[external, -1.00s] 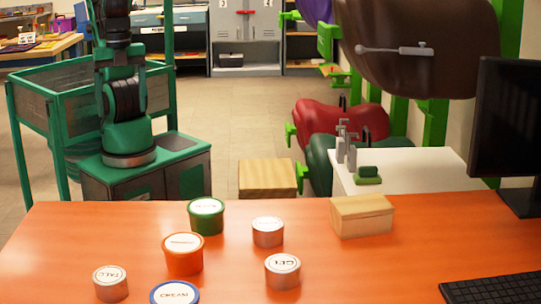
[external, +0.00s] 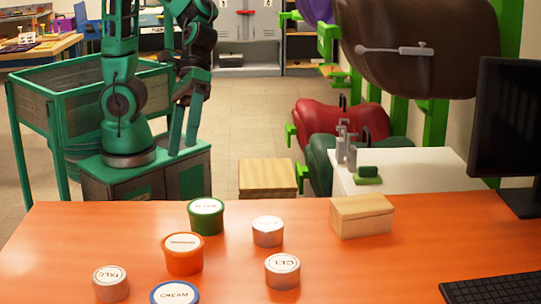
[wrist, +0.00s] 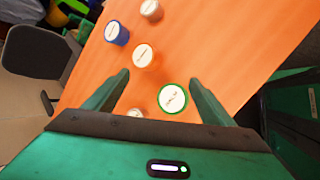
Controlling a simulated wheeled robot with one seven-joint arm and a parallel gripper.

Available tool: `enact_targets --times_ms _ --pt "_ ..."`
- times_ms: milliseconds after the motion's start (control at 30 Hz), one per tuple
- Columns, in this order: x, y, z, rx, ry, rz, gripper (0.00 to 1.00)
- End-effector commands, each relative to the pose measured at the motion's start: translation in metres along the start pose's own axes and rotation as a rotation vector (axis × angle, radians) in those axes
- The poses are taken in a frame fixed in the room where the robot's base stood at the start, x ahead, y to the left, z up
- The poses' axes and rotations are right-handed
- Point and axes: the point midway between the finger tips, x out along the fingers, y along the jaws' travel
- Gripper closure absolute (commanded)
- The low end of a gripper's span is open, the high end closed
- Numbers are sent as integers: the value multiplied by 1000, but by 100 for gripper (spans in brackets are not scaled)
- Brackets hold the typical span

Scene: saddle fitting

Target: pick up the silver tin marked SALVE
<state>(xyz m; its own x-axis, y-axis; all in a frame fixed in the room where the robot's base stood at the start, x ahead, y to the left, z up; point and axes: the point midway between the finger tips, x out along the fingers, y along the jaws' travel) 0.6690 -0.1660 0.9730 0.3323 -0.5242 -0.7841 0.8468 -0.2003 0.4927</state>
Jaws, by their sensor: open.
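Three silver tins stand on the orange table. The back one (external: 267,232) has a white lid whose lettering is too small to read. The front one (external: 282,271) reads GEL and the left one (external: 111,284) reads TALC. I cannot read SALVE on any lid. My gripper (external: 182,147) hangs open and empty beyond the table's far edge, left of and behind the back silver tin. In the wrist view my open fingers (wrist: 158,77) point toward the tubs; a small pale lid (wrist: 135,113) shows partly near the left finger.
A green tub (external: 206,216), an orange tub (external: 183,254) and a blue-rimmed CREAM tub (external: 175,293) stand between the silver tins. A wooden box (external: 361,216), a keyboard (external: 495,288) and a monitor (external: 508,120) are at the right.

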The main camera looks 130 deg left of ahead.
Motion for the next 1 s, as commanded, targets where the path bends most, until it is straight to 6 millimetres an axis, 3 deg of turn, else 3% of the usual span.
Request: enact_targets --times_ms 33,300,700,1000 --pt "-2 9 -15 -103 -15 49 23" --pt "-29 56 -75 -598 -136 306 23" --pt "-77 87 -138 -1019 -309 541 23" --pt "-34 62 -154 -1012 -310 530 23"
